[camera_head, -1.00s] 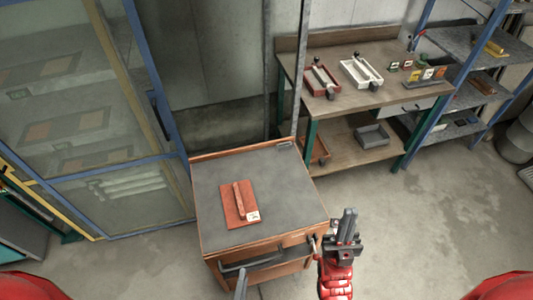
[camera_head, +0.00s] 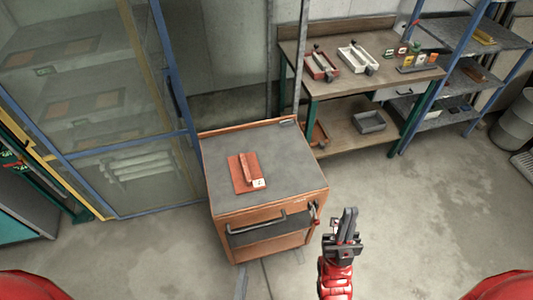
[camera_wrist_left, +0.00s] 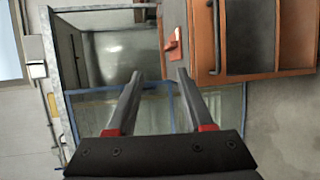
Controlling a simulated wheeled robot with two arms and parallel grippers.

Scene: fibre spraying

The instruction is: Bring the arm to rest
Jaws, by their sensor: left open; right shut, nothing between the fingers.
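My left gripper (camera_head: 255,274) shows only as thin grey fingertips at the bottom edge of the head view, in front of the orange cabinet (camera_head: 262,216). In the left wrist view my left gripper (camera_wrist_left: 160,76) is open with nothing between its fingers. My right gripper (camera_head: 346,213) points up, shut and empty, to the right of the cabinet and apart from it. A red flat plate with a bar handle (camera_head: 243,172) and a white tag lies on the cabinet's grey top. The cabinet also shows sideways in the left wrist view (camera_wrist_left: 205,40).
A glass-panelled enclosure with a blue frame (camera_head: 185,130) stands at the left. A workbench (camera_head: 350,90) with trays stands at the back, beside blue-framed shelves (camera_head: 462,68). A grey barrel (camera_head: 516,125) is at the far right. Floor right of the cabinet (camera_head: 430,210) is clear.

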